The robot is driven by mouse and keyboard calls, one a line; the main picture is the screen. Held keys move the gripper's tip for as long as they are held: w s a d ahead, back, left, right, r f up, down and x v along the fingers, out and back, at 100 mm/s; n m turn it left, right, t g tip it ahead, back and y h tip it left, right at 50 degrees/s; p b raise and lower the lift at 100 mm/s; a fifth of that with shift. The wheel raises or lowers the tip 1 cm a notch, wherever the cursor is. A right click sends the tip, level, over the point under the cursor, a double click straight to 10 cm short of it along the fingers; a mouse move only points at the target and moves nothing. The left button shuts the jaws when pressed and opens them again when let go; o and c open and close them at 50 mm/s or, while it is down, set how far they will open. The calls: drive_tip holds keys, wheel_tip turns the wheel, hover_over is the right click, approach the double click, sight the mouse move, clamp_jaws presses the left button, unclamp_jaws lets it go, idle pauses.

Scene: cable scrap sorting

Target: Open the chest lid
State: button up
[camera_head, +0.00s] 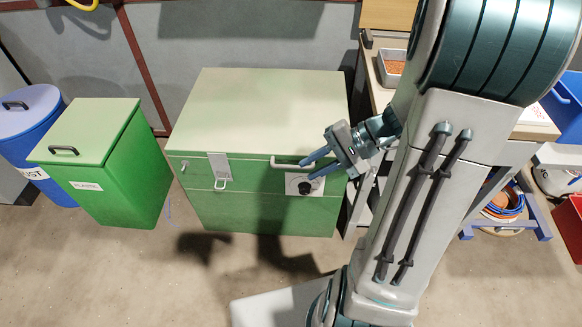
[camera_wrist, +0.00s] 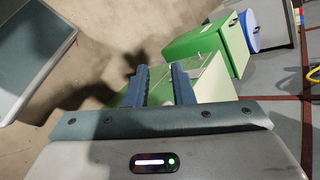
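A green chest (camera_head: 258,210) stands against the grey wall with its pale green lid (camera_head: 262,105) shut. Its front has a metal hasp (camera_head: 218,170) at the left, a light bar handle (camera_head: 293,164) at the right, and a black knob on a white plate (camera_head: 304,187) below the handle. My gripper (camera_head: 313,168) is at the right part of the chest front, close to the handle and knob. Its two blue fingers are spread apart. In the wrist view the open gripper (camera_wrist: 160,80) points at the chest (camera_wrist: 206,84). I cannot tell whether a finger touches the handle.
A green plastic bin (camera_head: 108,165) and a blue dust bin (camera_head: 32,130) stand left of the chest. A workbench (camera_head: 372,62) with a grey tray (camera_head: 392,66) is close on the right. Cable coils (camera_head: 503,205) lie under it.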

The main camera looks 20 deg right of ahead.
drive_tip(key=w+d+f+m+t+y+b, duration=0.2)
drive_tip(key=w+d+f+m+t+b, duration=0.15)
drive_tip(key=f, duration=0.45)
drive_tip(key=m+t+b, duration=0.3)
drive_tip(key=t+b, duration=0.1)
drive_tip(key=b, duration=0.2)
approach(296, 166)
drive_tip(key=shift+n+t, duration=0.25)
drive_tip(key=b+x, duration=0.1)
drive_tip(key=x, duration=0.2)
drive_tip(key=b+x, duration=0.1)
drive_tip(key=x, duration=0.2)
drive_tip(key=f+b+x, duration=0.1)
drive_tip(key=x, duration=0.3)
drive_tip(key=shift+a, duration=0.1)
clamp_jaws()
